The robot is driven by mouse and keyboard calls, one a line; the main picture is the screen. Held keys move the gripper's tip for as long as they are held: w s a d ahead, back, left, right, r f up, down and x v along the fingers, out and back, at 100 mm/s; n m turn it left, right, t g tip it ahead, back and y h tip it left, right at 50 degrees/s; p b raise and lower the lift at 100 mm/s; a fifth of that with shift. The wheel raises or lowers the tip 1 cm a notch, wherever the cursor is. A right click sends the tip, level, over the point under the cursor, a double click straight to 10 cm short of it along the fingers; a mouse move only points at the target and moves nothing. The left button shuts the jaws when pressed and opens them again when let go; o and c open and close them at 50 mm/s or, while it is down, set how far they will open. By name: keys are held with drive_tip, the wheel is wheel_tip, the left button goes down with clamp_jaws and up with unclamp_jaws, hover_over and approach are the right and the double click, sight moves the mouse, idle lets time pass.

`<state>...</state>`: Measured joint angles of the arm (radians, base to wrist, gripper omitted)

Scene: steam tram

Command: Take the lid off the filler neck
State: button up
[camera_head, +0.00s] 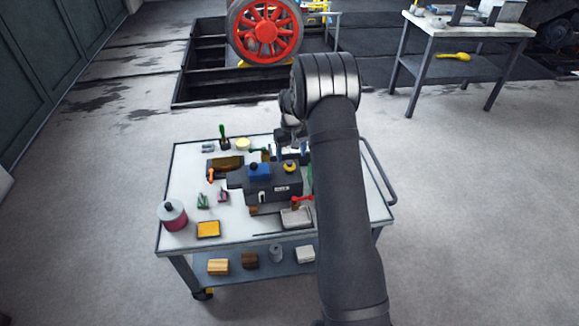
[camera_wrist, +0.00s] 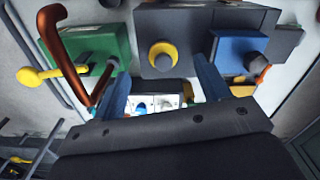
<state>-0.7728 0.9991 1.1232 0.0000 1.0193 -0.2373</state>
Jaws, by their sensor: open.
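A dark grey block (camera_head: 262,185) stands on the trolley top. A round yellow cap with a grey knob (camera_wrist: 161,52), which looks like the lid on the filler neck, sits on its top; it also shows in the head view (camera_head: 290,166). The neck under it is hidden. A blue box with a dark knob (camera_wrist: 240,52) is beside it on the block. In the wrist view my gripper (camera_wrist: 160,68) is open, its two blue fingers apart on either side of the cap's line. Nothing is between them. I cannot tell the gap to the cap.
A green box with a yellow-ended lever (camera_wrist: 88,55) and a copper pipe (camera_wrist: 70,60) stand close beside the block. The trolley (camera_head: 185,165) also carries a red-and-white can (camera_head: 172,215), a yellow tray (camera_head: 208,229) and small tools. A red lever (camera_head: 302,198) sits at the block's front.

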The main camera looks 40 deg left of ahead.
sight(290, 166)
drive_tip(key=f, duration=0.5)
drive_tip(key=shift+a, duration=0.35)
drive_tip(key=c, duration=1.1)
